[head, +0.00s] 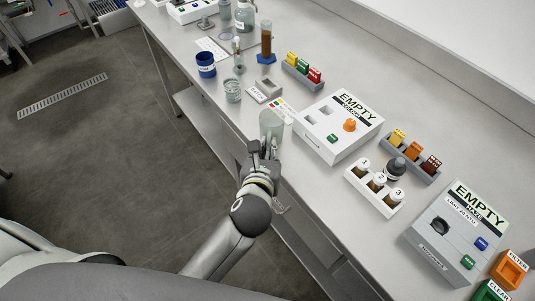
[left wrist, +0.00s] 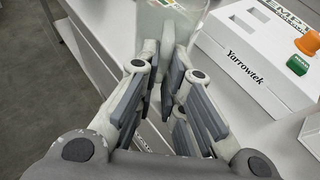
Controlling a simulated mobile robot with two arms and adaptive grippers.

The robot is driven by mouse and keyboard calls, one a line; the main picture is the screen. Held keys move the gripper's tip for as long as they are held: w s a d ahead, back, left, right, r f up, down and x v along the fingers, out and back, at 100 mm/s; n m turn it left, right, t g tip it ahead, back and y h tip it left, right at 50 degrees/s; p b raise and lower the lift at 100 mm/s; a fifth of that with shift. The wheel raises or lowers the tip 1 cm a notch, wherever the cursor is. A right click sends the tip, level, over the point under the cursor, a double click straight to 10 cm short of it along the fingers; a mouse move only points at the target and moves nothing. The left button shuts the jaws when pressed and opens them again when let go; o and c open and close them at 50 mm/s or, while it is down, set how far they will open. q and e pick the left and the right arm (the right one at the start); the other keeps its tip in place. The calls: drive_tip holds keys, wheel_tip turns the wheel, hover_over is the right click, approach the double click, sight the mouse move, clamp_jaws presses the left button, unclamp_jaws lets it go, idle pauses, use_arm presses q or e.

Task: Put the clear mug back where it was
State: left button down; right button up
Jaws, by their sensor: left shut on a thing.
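The clear mug (head: 271,124) is a pale, see-through cup at the front edge of the bench, left of the white colour box. My left gripper (head: 265,149) reaches up to it from the front and is shut on it. In the left wrist view the mug (left wrist: 168,18) shows at the top, beyond the fingers of the left gripper (left wrist: 170,75). The fingers hide part of the mug, and I cannot tell whether its base touches the bench. My right gripper is not in view.
The white colour box (head: 338,126) stands close to the right of the mug. A glass beaker (head: 232,91), a blue cup (head: 206,65) and a small grey holder (head: 266,88) stand farther back. A rack of numbered vials (head: 374,188) is nearer on the right.

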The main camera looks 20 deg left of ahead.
use_arm(q)
drive_tip(key=shift+r, duration=0.1)
drive_tip(key=c, duration=1.5)
unclamp_jaws()
drive_tip(key=shift+c, duration=0.2)
drive_tip(key=shift+s, duration=0.1)
drive_tip(key=p+v, duration=0.3)
drive_tip(key=v, duration=0.9)
